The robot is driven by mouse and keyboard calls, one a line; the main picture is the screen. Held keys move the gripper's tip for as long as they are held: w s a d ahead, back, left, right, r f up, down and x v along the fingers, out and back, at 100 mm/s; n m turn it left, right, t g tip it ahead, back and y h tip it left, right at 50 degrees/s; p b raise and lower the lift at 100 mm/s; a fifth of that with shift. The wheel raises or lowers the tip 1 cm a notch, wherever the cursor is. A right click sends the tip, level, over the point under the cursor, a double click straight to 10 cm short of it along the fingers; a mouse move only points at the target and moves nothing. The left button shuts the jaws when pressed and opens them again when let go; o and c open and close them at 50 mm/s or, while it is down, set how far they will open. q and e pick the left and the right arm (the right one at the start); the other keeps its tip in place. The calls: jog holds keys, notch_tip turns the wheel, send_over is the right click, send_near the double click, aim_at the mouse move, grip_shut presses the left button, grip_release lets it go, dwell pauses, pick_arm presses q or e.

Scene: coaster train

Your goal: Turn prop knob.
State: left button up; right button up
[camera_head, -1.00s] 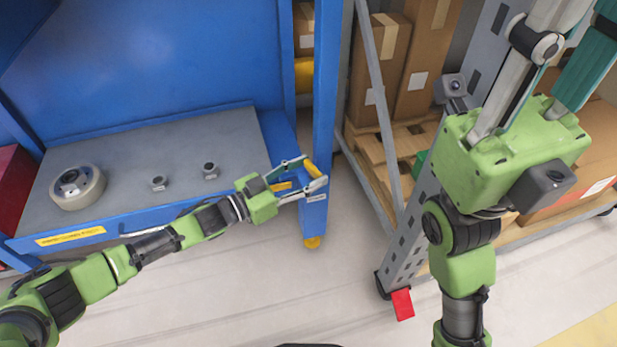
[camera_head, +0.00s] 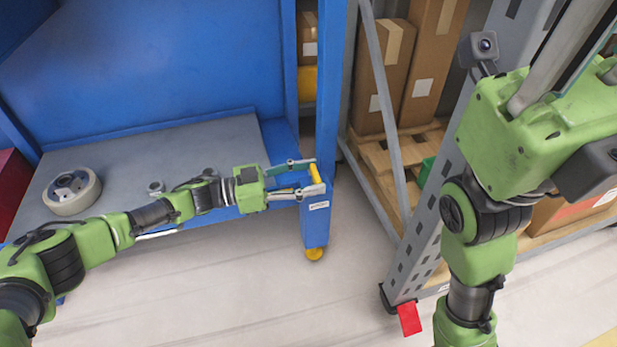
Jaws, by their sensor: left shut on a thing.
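The yellow prop knob (camera_head: 315,174) is a small bar on the inner side of the blue frame's corner post, right of the grey shelf. My left gripper (camera_head: 313,175) reaches it from the left, with one finger at its upper end and one at its lower end. The gripper is shut on the knob, which stands nearly upright between the fingertips. My right arm is raised at the right; its gripper's green body (camera_head: 535,130) shows, but its fingertips are outside the picture.
A grey rack (camera_head: 425,225) with cardboard boxes (camera_head: 432,50) stands at right. Pale floor (camera_head: 230,290) is open in front.

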pick_arm(q)
jog(key=shift+r, duration=0.1)
jog(key=o, duration=1.1)
jog(key=v, duration=1.2)
jog(key=shift+c, duration=0.3)
